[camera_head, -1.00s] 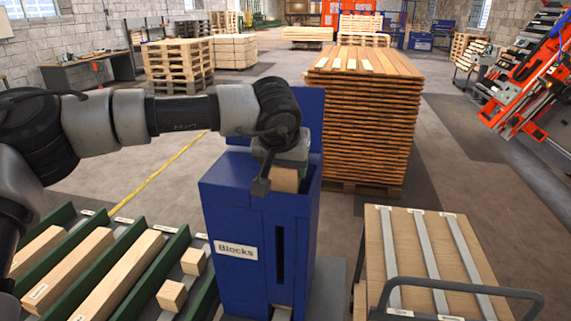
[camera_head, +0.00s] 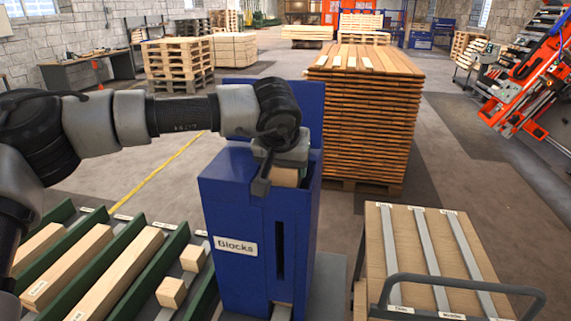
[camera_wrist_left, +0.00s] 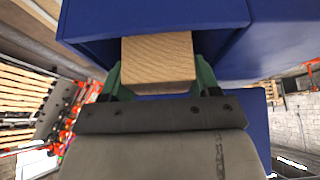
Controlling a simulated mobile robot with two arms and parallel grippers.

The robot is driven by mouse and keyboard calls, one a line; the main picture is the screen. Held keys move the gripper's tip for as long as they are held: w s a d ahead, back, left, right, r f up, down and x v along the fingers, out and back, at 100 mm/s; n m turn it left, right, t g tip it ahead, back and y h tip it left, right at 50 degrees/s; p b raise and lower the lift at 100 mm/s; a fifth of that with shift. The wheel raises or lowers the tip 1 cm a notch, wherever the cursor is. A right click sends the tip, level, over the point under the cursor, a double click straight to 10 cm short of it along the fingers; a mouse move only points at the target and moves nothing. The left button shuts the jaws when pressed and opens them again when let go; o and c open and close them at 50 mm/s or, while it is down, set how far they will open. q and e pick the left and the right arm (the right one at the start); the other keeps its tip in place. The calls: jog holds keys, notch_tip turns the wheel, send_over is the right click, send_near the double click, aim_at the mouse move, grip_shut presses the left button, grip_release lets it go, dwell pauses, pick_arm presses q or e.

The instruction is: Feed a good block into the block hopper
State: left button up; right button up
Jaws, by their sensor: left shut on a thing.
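The blue block hopper (camera_head: 238,222), labelled "Blocks", stands upright in the middle of the head view. My left gripper (camera_head: 284,172) is over its open top, pointing down. It is shut on a wooden block (camera_head: 285,178), mostly hidden by the gripper and the hopper wall in the head view. In the left wrist view the block (camera_wrist_left: 158,58) sits between the green fingers of the left gripper (camera_wrist_left: 160,78), inside the hopper's blue walls (camera_wrist_left: 150,22). Two loose blocks (camera_head: 171,292) and (camera_head: 193,258) lie in a green-railed lane at the left. My right gripper is not in view.
Green-railed lanes (camera_head: 178,243) with long timbers (camera_head: 120,272) lie left of the hopper. A cart (camera_head: 440,255) with a grey handle stands at the right. A tall stack of boards (camera_head: 362,120) stands behind the hopper.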

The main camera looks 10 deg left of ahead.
pick_arm(q)
jog(key=o, duration=1)
jog(key=shift+s+r, duration=0.15)
jog(key=shift+r, duration=0.15)
jog(key=shift+b+v, duration=1.35)
jog(key=shift+v, duration=3.8)
jog(key=shift+f, duration=0.1)
